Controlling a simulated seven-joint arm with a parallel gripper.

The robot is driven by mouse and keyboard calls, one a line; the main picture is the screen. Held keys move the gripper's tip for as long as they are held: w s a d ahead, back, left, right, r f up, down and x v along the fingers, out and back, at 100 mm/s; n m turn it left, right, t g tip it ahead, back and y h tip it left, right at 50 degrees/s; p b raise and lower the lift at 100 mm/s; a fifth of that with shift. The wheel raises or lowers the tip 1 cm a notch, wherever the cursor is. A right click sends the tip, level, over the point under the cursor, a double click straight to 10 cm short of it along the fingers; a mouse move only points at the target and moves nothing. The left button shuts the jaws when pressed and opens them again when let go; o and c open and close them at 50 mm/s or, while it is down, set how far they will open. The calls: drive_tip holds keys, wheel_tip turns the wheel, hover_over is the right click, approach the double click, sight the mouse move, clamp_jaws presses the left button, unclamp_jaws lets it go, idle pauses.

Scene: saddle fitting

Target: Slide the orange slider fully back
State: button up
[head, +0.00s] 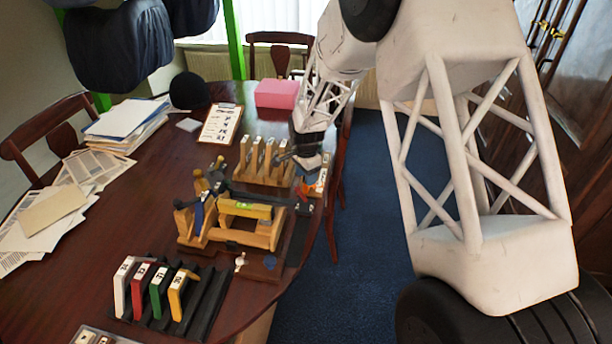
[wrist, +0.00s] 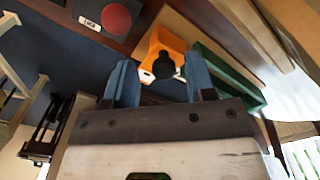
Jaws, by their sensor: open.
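The orange slider (head: 318,183) is at the right edge of the table in the head view, partly hidden by my gripper. In the wrist view the orange slider (wrist: 158,43) shows as an upright orange block with a dark round part on its near face. My gripper (head: 310,160) is close over the slider at the table's right side. In the wrist view my gripper (wrist: 160,82) has its two blue fingers apart, with the slider's lower part and the dark round part seen in the gap. I cannot tell whether the fingers touch it.
A green strip (wrist: 228,75) lies right of the slider in the wrist view. A dark block with a red disc (wrist: 116,19) is at upper left. A wooden fixture (head: 232,232), a rack of wooden pieces (head: 262,165) and a black rack (head: 205,310) with coloured pieces stand on the table.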

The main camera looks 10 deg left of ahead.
drive_tip(key=shift+r, duration=3.75)
drive_tip(key=shift+s+d+r, duration=0.1)
drive_tip(key=shift+d+r, duration=0.2)
drive_tip(key=shift+r, duration=0.1)
drive_tip(key=s+d+r+n+t, duration=0.1)
drive_tip(key=s+d+r+n, duration=0.3)
drive_tip(key=s+d+r, duration=1.55)
drive_tip(key=s+d+n, duration=0.1)
drive_tip(key=s+d, duration=0.3)
drive_tip(key=s, duration=0.4)
drive_tip(key=s+d+n+t, duration=0.1)
drive_tip(key=s+d+n, duration=0.1)
drive_tip(key=s+d, duration=0.3)
drive_tip(key=s+d+r+n, duration=0.1)
drive_tip(key=s+d, duration=0.4)
drive_tip(key=s, duration=0.6)
drive_tip(key=shift+s+d+n+t, duration=0.15)
drive_tip(key=shift+s+n+t, duration=0.15)
drive_tip(key=shift+s+n, duration=0.1)
